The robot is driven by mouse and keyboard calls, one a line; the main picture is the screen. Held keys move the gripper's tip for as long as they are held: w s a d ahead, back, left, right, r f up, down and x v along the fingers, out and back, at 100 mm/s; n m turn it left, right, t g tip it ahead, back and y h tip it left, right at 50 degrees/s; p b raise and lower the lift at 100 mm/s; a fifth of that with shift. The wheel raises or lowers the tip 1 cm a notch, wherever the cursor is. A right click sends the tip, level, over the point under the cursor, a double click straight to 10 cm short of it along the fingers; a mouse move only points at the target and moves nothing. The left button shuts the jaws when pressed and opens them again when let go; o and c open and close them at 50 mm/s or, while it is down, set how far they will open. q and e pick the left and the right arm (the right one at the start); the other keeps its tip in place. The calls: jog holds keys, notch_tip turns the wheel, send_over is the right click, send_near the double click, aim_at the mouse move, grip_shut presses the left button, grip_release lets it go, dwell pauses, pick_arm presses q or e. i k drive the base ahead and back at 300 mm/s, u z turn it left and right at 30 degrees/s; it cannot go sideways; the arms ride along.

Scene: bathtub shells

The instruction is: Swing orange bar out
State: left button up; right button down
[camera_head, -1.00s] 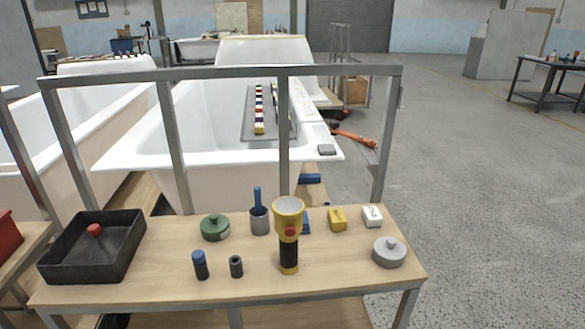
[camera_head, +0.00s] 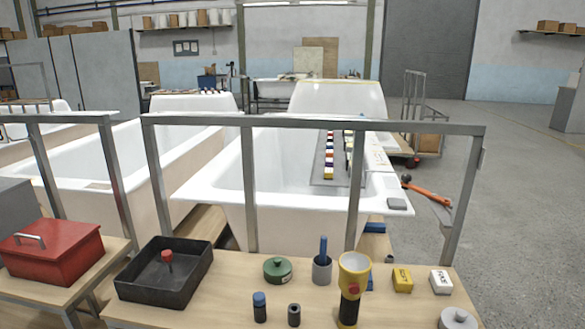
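The orange bar (camera_head: 428,193) sticks out to the right from beside the rim of the middle white bathtub (camera_head: 290,221). It slopes down to the right, and its left end has a dark fitting near the tub's right edge. The grey metal frame (camera_head: 310,122) of the workbench stands in front of the tub, and the bar's right end lies close to the frame's right post in the picture. Neither of my grippers is in view.
The wooden workbench (camera_head: 225,290) in front carries a black tray (camera_head: 165,285), a yellow flashlight (camera_head: 353,264), a green lidded pot (camera_head: 278,269) and small blocks. A red box (camera_head: 52,255) stands on the left bench. A trolley (camera_head: 425,143) stands behind. Floor on the right is clear.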

aim_at(447, 202)
jog(key=k, duration=1.65)
jog(key=z, duration=1.35)
jog(key=i, duration=5.8)
jog(key=u, duration=3.65)
